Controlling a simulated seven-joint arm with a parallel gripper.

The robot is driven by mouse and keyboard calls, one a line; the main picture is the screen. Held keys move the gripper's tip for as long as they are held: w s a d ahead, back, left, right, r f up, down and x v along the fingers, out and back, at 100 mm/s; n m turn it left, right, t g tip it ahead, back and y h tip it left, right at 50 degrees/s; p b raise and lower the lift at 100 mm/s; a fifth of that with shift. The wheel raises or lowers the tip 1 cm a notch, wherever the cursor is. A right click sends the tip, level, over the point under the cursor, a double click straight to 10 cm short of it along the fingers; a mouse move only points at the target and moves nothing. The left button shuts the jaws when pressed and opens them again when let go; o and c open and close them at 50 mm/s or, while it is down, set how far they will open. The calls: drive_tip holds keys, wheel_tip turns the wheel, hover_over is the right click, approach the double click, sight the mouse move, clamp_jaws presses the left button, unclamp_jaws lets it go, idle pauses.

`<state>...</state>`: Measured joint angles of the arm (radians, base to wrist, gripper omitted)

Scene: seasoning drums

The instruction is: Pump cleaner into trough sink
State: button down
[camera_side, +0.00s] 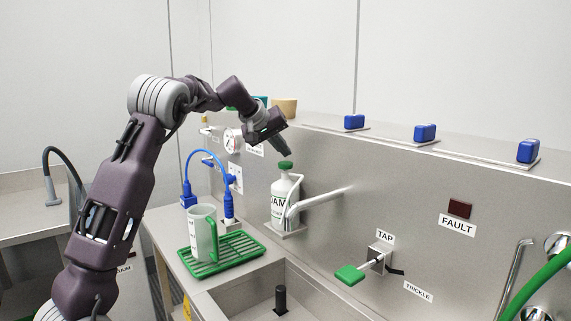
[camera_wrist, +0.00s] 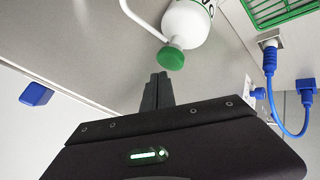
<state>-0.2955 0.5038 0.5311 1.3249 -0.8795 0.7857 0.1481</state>
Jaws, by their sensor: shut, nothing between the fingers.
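The cleaner bottle (camera_side: 283,201) is white with a dark-lettered label and a green pump top (camera_side: 285,165). It stands upright in a bracket on the steel back panel, and a spout tube (camera_side: 325,199) reaches right from beside it. My gripper (camera_side: 287,152) is shut and empty, pointing down just above the green top; I cannot tell whether it touches. In the wrist view, the shut fingers (camera_wrist: 158,90) end close to the green top (camera_wrist: 171,59), below the bottle (camera_wrist: 186,25). The trough sink (camera_side: 253,298) lies at the bottom, below the spout side.
A jug (camera_side: 202,234) with a green handle stands on a green drain rack (camera_side: 231,252). A blue hose (camera_side: 205,153) arches behind it. A green-handled tap (camera_side: 350,275) sticks out at right. Blue blocks (camera_side: 425,133) sit along the ledge. Space above the sink is mostly clear.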

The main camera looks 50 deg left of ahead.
sight(283, 163)
drive_tip(key=shift+f, duration=0.15)
idle(0.6)
drive_tip(key=shift+f, duration=0.25)
drive_tip(key=shift+f, duration=0.9)
idle(1.0)
drive_tip(key=shift+r, duration=1.3)
drive_tip(key=shift+r, duration=2.5)
